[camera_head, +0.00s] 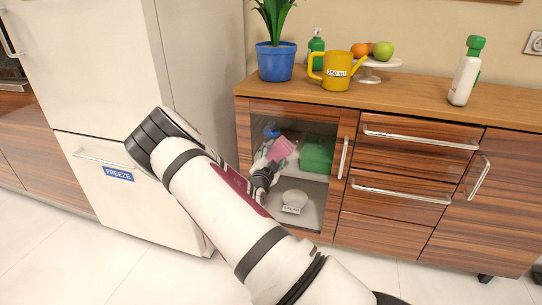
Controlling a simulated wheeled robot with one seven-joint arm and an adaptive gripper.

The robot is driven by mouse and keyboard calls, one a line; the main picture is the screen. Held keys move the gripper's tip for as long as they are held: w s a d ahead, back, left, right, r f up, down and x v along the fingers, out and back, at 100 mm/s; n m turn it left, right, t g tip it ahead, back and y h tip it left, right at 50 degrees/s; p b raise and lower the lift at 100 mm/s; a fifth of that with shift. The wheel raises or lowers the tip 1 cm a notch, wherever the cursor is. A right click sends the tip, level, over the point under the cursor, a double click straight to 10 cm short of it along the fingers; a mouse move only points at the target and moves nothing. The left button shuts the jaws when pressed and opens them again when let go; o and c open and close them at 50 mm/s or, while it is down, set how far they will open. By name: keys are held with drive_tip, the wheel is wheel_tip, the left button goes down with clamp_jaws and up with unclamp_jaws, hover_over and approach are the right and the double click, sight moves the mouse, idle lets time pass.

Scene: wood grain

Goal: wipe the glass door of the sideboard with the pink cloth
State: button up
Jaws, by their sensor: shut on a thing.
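The sideboard's glass door (325,130) is at the left end of the unit and looks shut, with a vertical handle (343,157) on its right side. My gripper (272,161) is in front of the glass and is shut on the pink cloth (282,149). The cloth shows against the upper middle of the pane; whether it touches the glass I cannot tell. My arm hides the lower left of the door.
Behind the glass are a green box (317,154) and a white bowl (294,197). On top stand a blue plant pot (275,62), yellow watering can (337,70), fruit stand (375,69) and spray bottle (465,78). A white freezer (115,195) stands left.

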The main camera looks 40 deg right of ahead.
sight(297, 153)
drive_tip(key=shift+s+d+b, duration=0.55)
drive_tip(key=shift+s+d, duration=0.55)
drive_tip(key=shift+s, duration=0.2)
drive_tip(key=shift+s+d+b, duration=0.5)
drive_tip(key=shift+s+d, duration=0.6)
drive_tip(key=shift+s, duration=0.2)
drive_tip(key=shift+s+d+b, duration=0.6)
drive_tip(key=shift+s+d, duration=0.15)
drive_tip(key=shift+s, duration=0.3)
drive_tip(key=shift+a+b, duration=0.1)
drive_tip(key=shift+b, duration=0.25)
drive_tip(key=shift+w+a+b, duration=0.35)
drive_tip(key=shift+w+a, duration=0.35)
drive_tip(key=shift+w, duration=0.05)
drive_tip(key=shift+w+a, duration=0.75)
drive_tip(key=shift+w, duration=0.35)
drive_tip(key=shift+w+a, duration=0.75)
drive_tip(key=shift+w, duration=0.3)
drive_tip(key=shift+w+a, duration=1.15)
drive_tip(key=shift+w, duration=0.15)
